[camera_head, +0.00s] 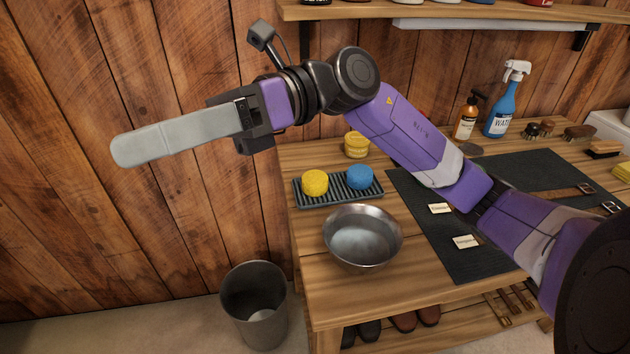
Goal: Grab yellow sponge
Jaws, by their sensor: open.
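The yellow sponge (315,182) is round and sits on the left part of a dark ribbed tray (337,187) on the wooden bench. A blue sponge (360,177) sits to its right on the same tray. My gripper (120,150) is raised to the left of the bench, in front of the plank wall, and points left, away from the sponge. Its long grey fingers show side-on and overlap, so the gap between them is hidden. Nothing shows held in it; it is open and apart from the sponge.
A metal bowl (362,236) stands in front of the tray, a yellow tub (356,145) behind it. A dark mat (460,255) with straps and labels lies to the right. Bottles (500,110) and brushes (578,132) stand at the back right. A bin (254,302) is on the floor left.

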